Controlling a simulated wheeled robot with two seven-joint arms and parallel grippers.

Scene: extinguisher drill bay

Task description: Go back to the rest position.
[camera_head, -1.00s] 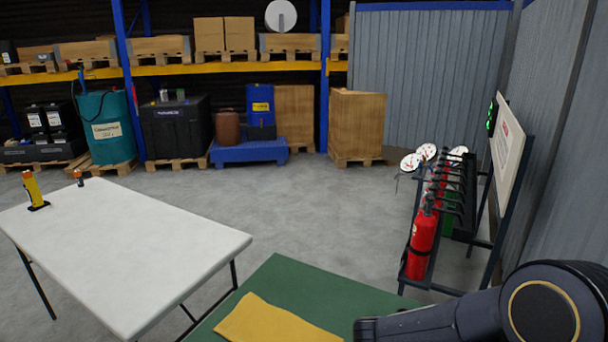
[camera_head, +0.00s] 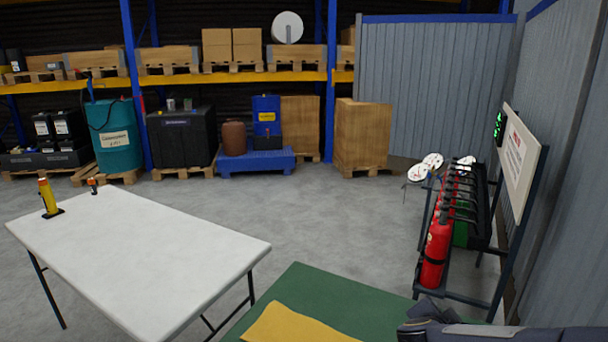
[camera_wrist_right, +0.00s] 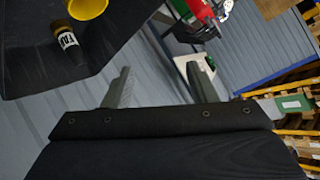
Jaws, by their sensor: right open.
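My right gripper (camera_wrist_right: 160,88) shows in the right wrist view. Its two grey fingers stand well apart with nothing held between them. In the head view only a dark part of my right arm (camera_head: 500,334) shows at the bottom right edge, in front of the green surface. My left arm and left gripper are in neither view.
A green table (camera_head: 325,295) with a yellow cloth (camera_head: 290,325) is directly in front. A white table (camera_head: 140,255) stands to the left, bearing a yellow device (camera_head: 47,197). A rack of red extinguishers (camera_head: 437,250) stands right, beside a signboard (camera_head: 520,160). Floor between is clear.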

